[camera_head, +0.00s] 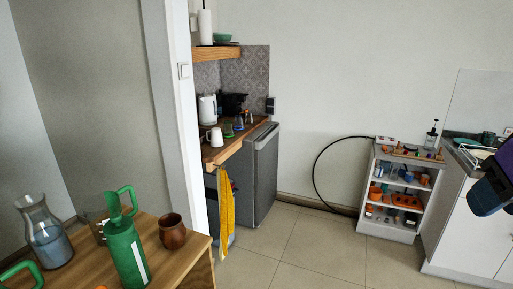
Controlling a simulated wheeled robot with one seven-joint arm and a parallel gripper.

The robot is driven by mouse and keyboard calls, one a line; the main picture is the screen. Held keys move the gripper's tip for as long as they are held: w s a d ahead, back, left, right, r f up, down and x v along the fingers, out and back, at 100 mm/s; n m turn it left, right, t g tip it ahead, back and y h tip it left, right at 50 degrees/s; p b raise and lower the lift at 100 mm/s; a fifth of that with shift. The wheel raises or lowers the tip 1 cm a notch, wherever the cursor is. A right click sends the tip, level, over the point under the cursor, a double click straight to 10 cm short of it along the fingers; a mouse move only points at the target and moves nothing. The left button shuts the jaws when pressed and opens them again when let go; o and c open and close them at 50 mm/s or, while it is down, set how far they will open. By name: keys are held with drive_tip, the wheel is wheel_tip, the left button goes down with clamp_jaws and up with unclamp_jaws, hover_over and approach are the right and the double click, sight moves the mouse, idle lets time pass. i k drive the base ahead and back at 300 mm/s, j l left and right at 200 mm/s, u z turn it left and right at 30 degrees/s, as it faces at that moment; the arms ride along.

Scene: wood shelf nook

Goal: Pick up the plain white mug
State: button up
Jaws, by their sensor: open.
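A plain white mug (215,137) stands on the wooden counter (228,152) in the nook, near the counter's front left. It is small and far off in the head view, and nothing stands in front of it. A white kettle (207,108) is just behind it. A dark blue part, probably of my own arm, shows at the right edge of the view, far from the mug. I cannot make out any gripper fingers there.
A table (185,262) at front left bears a green bottle (125,252), a brown cup (173,232) and a glass carafe (48,240). A wall end (178,130) stands left of the nook. A yellow towel (226,212) hangs below the counter. The tiled floor (300,250) is clear.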

sight(216, 139)
drive_tip(key=i, duration=1.85)
drive_tip(key=i+u, duration=0.15)
drive_tip(key=i, duration=0.35)
drive_tip(key=i+l+u, duration=0.2)
drive_tip(key=i, duration=0.3)
drive_tip(key=i+l+u, duration=0.15)
drive_tip(key=i, duration=0.35)
drive_tip(key=i+l+u, duration=0.2)
drive_tip(key=i, duration=0.3)
